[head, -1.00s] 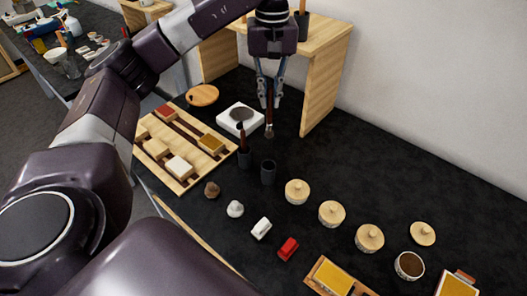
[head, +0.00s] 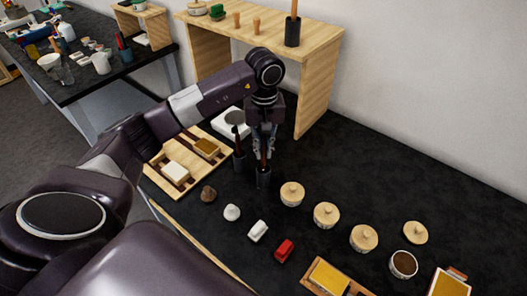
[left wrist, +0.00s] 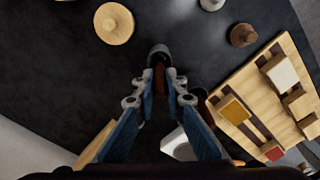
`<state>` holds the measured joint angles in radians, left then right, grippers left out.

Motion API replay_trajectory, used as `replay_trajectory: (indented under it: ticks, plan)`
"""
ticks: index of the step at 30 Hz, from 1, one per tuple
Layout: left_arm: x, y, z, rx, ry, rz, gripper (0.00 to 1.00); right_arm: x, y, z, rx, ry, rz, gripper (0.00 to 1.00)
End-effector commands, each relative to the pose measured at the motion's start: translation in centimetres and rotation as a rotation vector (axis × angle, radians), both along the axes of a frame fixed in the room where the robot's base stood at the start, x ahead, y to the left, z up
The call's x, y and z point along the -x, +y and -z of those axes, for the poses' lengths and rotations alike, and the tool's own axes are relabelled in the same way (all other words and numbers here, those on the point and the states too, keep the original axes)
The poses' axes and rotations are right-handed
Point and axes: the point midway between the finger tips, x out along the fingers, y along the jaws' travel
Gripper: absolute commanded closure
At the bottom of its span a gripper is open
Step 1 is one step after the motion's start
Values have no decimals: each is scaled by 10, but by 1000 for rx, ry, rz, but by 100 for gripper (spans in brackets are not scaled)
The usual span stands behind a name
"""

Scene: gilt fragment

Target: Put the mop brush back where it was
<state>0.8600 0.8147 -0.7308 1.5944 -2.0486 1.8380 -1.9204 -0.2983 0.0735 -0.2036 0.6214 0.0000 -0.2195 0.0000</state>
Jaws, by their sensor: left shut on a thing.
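My left gripper (head: 264,142) is shut on the mop brush (head: 264,156), a thin reddish-brown handle held upright. The brush's lower end reaches the mouth of a small dark cup (head: 263,178) and its tip is hidden there; I cannot tell how deep it sits. In the left wrist view the fingers (left wrist: 159,86) close around the brush (left wrist: 158,74), with the dark cup (left wrist: 158,51) just beyond the fingertips. My right gripper is not in view.
A second dark cup (head: 239,161) holding a brush stands close on the left. Lidded jars (head: 292,194) stand to the right. A wooden shelf (head: 316,95) stands behind.

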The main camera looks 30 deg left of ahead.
Motion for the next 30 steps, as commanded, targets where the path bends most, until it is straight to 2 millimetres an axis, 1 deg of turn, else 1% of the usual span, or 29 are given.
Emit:
replay_trajectory:
  ticks: [1, 4, 11, 15, 16, 20, 27, 30]
  plan:
    - [1, -1, 7, 2, 6, 0, 100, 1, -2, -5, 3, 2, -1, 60]
    - [1, -1, 18, 1, 3, 0, 100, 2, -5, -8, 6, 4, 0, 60]
    - [0, 0, 20, 1, 1, 0, 100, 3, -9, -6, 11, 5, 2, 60]
    - [0, 0, 24, 0, 0, 0, 100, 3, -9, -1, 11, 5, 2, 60]
    - [0, 0, 22, 0, 0, 0, 86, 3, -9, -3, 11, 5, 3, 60]
    - [0, 0, 22, 1, 1, 0, 71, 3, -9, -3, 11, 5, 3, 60]
    - [0, 0, 22, 1, 1, 0, 71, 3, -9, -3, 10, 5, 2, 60]
    - [0, 0, 19, 1, 1, 0, 71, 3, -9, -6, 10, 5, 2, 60]
